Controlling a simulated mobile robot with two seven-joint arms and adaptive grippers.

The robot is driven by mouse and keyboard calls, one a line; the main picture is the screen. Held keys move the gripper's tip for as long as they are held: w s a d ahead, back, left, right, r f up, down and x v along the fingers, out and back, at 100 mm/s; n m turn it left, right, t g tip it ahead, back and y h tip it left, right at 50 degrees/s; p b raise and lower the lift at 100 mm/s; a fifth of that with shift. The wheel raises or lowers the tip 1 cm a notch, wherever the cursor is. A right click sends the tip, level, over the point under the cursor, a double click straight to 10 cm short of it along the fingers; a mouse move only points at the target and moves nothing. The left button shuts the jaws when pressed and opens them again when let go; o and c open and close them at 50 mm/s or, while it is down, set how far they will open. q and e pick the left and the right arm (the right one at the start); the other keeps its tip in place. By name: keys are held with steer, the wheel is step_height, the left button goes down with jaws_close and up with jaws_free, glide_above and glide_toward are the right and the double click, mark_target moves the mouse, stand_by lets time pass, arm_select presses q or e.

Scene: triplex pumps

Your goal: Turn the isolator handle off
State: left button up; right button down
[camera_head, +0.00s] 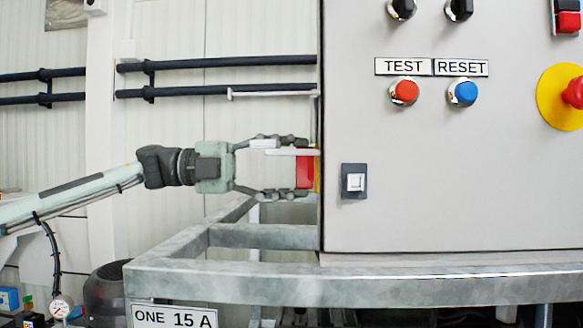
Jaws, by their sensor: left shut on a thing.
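The isolator handle (304,172) is red, with a yellow part behind it, on the left side of the grey control cabinet (450,190). My left gripper (303,168) reaches in from the left with one finger above the handle and one below. It is shut on the handle. The fingers and the cabinet edge hide part of the handle, and its exact angle is hard to tell from this side. My right gripper is not in view.
The cabinet front carries a red TEST button (404,92), a blue RESET button (464,93) and a yellow-backed red emergency stop (573,95). A metal frame (380,286) runs below. Dark pipes (220,91) cross the wall behind.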

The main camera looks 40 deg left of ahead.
arm_select(q)
steer(key=o, duration=1.2)
steer(key=shift+c, duration=0.2)
steer(key=v, duration=1.2)
steer(key=shift+a, duration=0.1)
